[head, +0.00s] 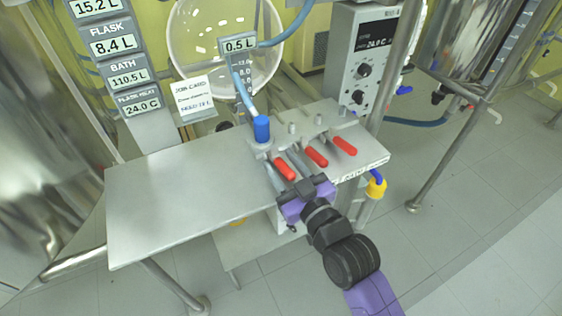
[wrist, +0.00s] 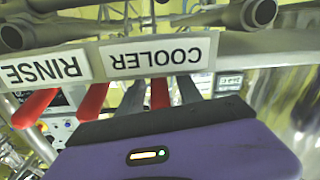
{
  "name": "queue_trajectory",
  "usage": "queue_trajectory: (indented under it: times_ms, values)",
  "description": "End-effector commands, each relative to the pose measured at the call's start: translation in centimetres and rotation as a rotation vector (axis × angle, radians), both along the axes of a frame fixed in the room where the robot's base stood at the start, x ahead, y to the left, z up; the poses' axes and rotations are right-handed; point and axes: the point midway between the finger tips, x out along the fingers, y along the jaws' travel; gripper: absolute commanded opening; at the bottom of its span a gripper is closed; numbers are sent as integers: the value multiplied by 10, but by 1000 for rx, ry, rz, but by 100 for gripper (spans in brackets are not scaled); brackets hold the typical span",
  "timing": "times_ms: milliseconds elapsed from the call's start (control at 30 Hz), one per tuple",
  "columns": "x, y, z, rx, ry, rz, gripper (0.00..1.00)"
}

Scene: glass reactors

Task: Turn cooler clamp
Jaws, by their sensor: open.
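The cooler clamp's red handle (head: 285,170) is the leftmost of three red handles at the right end of the steel shelf. In the wrist view this red handle (wrist: 160,94) shows below the upside-down COOLER label (wrist: 158,55). My gripper (head: 281,167) is open, with one grey finger on each side of the handle. In the wrist view the gripper (wrist: 160,92) has visible gaps between its fingers and the handle. The clamp's far end is hidden behind the label rail in the wrist view.
Two other red handles, the middle one (head: 317,156) and the right one (head: 345,146), sit close beside my gripper. A blue-capped hose fitting (head: 262,130) stands behind the cooler handle. The steel shelf (head: 170,200) is bare on the left. A control box (head: 372,60) stands behind.

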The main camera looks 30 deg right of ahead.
Motion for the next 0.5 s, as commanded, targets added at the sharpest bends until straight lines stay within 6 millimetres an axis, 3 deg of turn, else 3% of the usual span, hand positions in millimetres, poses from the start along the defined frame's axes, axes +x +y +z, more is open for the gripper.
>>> queue_trajectory:
  times_ms: [333, 500]
  values:
    - [4, 0, 0, 0, 0, 0, 42]
    - [4, 0, 0, 0, -1, 0, 9]
